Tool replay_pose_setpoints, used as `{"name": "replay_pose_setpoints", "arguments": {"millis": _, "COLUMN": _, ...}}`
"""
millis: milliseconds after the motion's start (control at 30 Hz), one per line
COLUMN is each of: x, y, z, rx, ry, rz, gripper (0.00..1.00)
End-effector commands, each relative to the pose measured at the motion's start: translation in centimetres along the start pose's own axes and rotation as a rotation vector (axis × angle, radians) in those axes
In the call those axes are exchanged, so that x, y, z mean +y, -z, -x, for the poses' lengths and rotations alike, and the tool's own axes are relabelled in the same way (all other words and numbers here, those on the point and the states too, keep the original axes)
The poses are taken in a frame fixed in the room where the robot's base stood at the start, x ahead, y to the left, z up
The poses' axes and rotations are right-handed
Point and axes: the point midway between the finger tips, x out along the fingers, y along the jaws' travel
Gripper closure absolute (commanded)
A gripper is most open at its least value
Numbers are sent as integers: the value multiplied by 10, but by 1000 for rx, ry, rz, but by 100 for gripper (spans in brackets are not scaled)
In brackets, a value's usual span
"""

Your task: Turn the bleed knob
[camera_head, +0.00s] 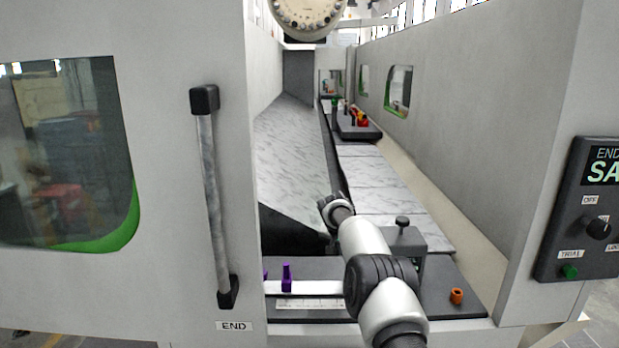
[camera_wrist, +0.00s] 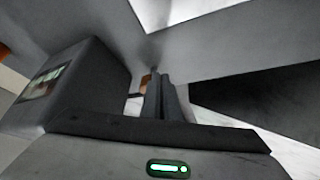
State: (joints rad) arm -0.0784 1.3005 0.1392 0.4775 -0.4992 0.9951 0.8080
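No knob in view carries a readable "bleed" label. A dark round-topped knob (camera_head: 403,222) stands upright on a grey block beside my arm in the head view. A small orange knob-like piece (camera_head: 456,296) stands on the dark base plate to its right. In the wrist view my gripper (camera_wrist: 160,80) shows two dark fingers close together, with no clear gap and nothing seen between them. A small orange-brown patch (camera_wrist: 145,82) shows just left of the fingers; I cannot tell what it is or whether they touch. In the head view my arm hides its own fingers.
A grey machine enclosure surrounds the bay. A door with a vertical handle (camera_head: 215,200) is at left, and a control panel (camera_head: 584,215) at right. Purple pieces (camera_head: 287,277) stand on the near plate. A dark box with a small screen (camera_wrist: 42,82) is close at left in the wrist view.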

Motion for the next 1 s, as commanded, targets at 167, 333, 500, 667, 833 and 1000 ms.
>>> {"name": "replay_pose_setpoints", "arguments": {"millis": 167, "x": -2, "y": 1, "z": 0, "rx": 2, "ry": 3, "rz": -1, "gripper": 100}}
{"name": "replay_pose_setpoints", "arguments": {"millis": 333, "x": -3, "y": 2, "z": 0, "rx": 3, "ry": 3, "rz": -1, "gripper": 100}}
{"name": "replay_pose_setpoints", "arguments": {"millis": 500, "x": -3, "y": 2, "z": 0, "rx": 4, "ry": 3, "rz": -1, "gripper": 100}}
{"name": "replay_pose_setpoints", "arguments": {"millis": 667, "x": -3, "y": 2, "z": 0, "rx": 5, "ry": 3, "rz": -1, "gripper": 100}}
{"name": "replay_pose_setpoints", "arguments": {"millis": 833, "x": -4, "y": 1, "z": -1, "rx": 5, "ry": 4, "rz": 0, "gripper": 100}}
{"name": "replay_pose_setpoints", "arguments": {"millis": 1000, "x": -5, "y": -4, "z": 0, "rx": 4, "ry": 3, "rz": 1, "gripper": 100}}
